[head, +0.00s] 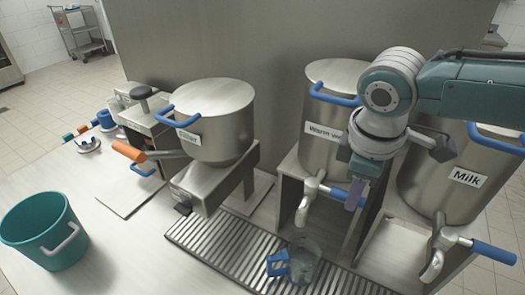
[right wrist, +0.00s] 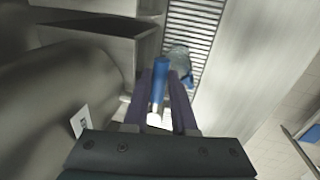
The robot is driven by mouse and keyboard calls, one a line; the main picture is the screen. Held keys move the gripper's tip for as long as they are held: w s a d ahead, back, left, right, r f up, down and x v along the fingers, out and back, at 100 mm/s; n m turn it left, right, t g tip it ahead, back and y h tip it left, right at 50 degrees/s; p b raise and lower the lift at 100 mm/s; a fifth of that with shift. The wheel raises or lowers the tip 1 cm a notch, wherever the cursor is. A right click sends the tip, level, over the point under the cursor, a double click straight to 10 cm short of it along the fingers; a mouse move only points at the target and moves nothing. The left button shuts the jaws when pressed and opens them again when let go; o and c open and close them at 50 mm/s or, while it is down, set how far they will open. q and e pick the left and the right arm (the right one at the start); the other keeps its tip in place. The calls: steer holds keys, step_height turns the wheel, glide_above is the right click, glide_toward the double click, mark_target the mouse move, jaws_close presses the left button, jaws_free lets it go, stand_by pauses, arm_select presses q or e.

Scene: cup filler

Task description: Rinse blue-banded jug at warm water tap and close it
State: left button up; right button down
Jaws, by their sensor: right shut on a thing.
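The warm water tap (head: 306,200) sits at the front of the steel urn labelled "Warm w..." (head: 318,165). My right gripper (head: 354,192) is shut on the tap's blue handle (head: 335,193); in the right wrist view the blue handle (right wrist: 160,76) lies between the two fingers (right wrist: 160,105). A clear jug (head: 305,262) with a blue handle (head: 278,265) stands on the grate below the tap. It also shows in the right wrist view (right wrist: 180,58), partly behind the tap handle. I cannot make out a water stream or the jug's band. My left gripper is out of view.
The slotted drip grate (head: 215,250) runs under the taps. The milk urn (head: 425,185) and its blue-handled tap (head: 440,250) stand to the right. Another pot (head: 215,125) stands left. A teal bucket (head: 35,240) is at the far left, with bare counter around it.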

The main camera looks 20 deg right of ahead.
steer(key=shift+d, duration=0.15)
steer(key=shift+w+d+n, duration=0.1)
steer(key=shift+w+n, duration=0.05)
steer(key=shift+n, duration=0.15)
steer(key=c, duration=0.6)
jaws_free()
steer(key=shift+r, duration=0.1)
steer(key=r, duration=0.3)
steer(key=s+a+r, duration=0.1)
steer(key=r, duration=0.5)
steer(key=shift+s+a+r, duration=0.15)
steer(key=shift+s+r, duration=0.05)
steer(key=shift+r, duration=0.1)
